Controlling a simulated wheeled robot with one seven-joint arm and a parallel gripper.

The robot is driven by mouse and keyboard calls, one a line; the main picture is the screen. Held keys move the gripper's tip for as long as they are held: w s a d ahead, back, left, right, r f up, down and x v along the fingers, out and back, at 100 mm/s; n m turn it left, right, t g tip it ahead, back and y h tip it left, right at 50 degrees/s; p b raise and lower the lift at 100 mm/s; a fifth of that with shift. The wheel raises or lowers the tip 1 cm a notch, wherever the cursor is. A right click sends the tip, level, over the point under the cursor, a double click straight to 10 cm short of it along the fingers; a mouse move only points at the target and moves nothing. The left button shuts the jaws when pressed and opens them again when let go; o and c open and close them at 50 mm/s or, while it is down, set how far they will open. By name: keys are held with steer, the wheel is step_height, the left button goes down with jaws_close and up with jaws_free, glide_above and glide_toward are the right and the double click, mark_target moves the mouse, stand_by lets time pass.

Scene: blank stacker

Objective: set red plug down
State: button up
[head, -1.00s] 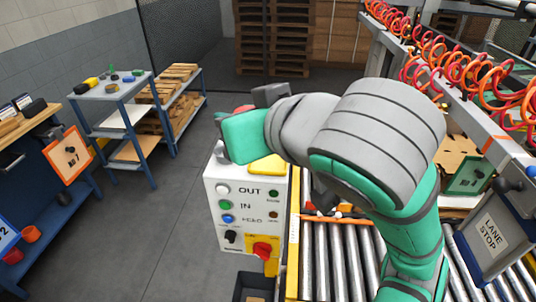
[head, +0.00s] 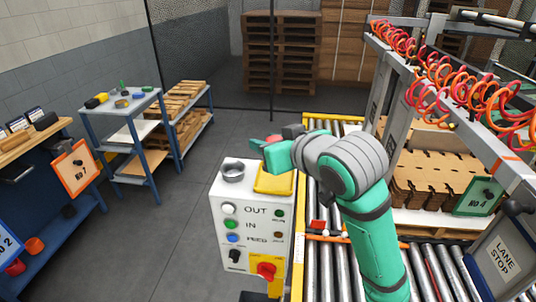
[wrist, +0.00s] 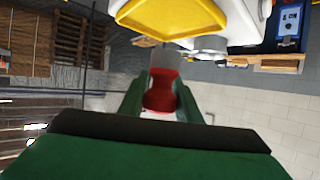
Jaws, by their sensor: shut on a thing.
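My gripper (wrist: 160,105) is shut on the red plug (wrist: 161,92), which sits between its two green fingers in the wrist view. A grey cylindrical part shows just beyond the red, and I cannot tell whether it belongs to the plug. In the head view my gripper (head: 268,146) is in the air above the far side of the white control box (head: 250,222). The plug is mostly hidden there. A yellow tray (head: 274,181) lies on the box top, and it also shows in the wrist view (wrist: 172,15).
A grey ring-shaped holder (head: 233,171) stands on the box top, left of the tray. A roller conveyor (head: 330,265) runs right of the box. A blue-framed trolley (head: 121,110) and a bench stand left. The floor between is clear.

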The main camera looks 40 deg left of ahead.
steer(key=shift+w+a+f, duration=0.1)
steer(key=shift+w+f, duration=0.1)
steer(key=shift+f, duration=1.65)
steer(key=shift+f, duration=0.15)
steer(key=o, duration=1.1)
steer(key=shift+r, duration=0.2)
steer(key=v, duration=1.2)
steer(key=shift+f, duration=0.1)
